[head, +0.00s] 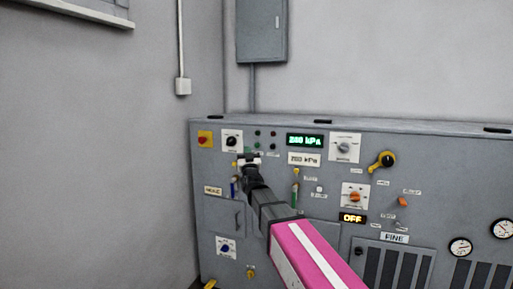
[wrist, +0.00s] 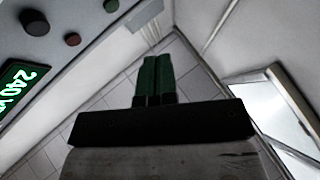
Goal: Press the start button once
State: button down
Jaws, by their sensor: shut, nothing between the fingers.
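The grey control panel (head: 300,165) fills the lower right of the head view. No readable label marks a start button; a small pale round button (head: 319,189) sits below the middle of the panel, and small dark green and red round parts (head: 265,134) sit left of the green display (head: 305,140). My gripper (head: 248,160) is in front of the panel's upper left, below a black knob on a white plate (head: 232,141). In the wrist view its green fingers (wrist: 155,75) are together and empty. Contact with the panel cannot be told.
A red knob on yellow (head: 205,138), a yellow-black handle (head: 382,161) and an orange-knob switch (head: 355,196) also stand out from the panel.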

jog(key=shift+w, duration=0.1)
jog(key=shift+w+d, duration=0.5)
jog(key=shift+w, duration=0.85)
jog(key=shift+w+d, duration=0.5)
jog(key=shift+w, duration=0.9)
jog(key=shift+w+d, duration=0.5)
jog(key=shift+w, duration=0.85)
jog(key=shift+w+d, duration=0.15)
jog(key=shift+w, duration=0.25)
jog(key=shift+w+d, duration=0.15)
jog(key=shift+w, duration=0.3)
jog(key=shift+s+a, duration=0.25)
jog(key=shift+s, duration=0.65)
jog(key=shift+s+a, duration=0.3)
jog(key=shift+s, duration=0.5)
jog(key=shift+s+a, duration=0.3)
jog(key=shift+s, duration=0.45)
jog(key=shift+s+a, duration=0.3)
jog(key=shift+s, duration=0.5)
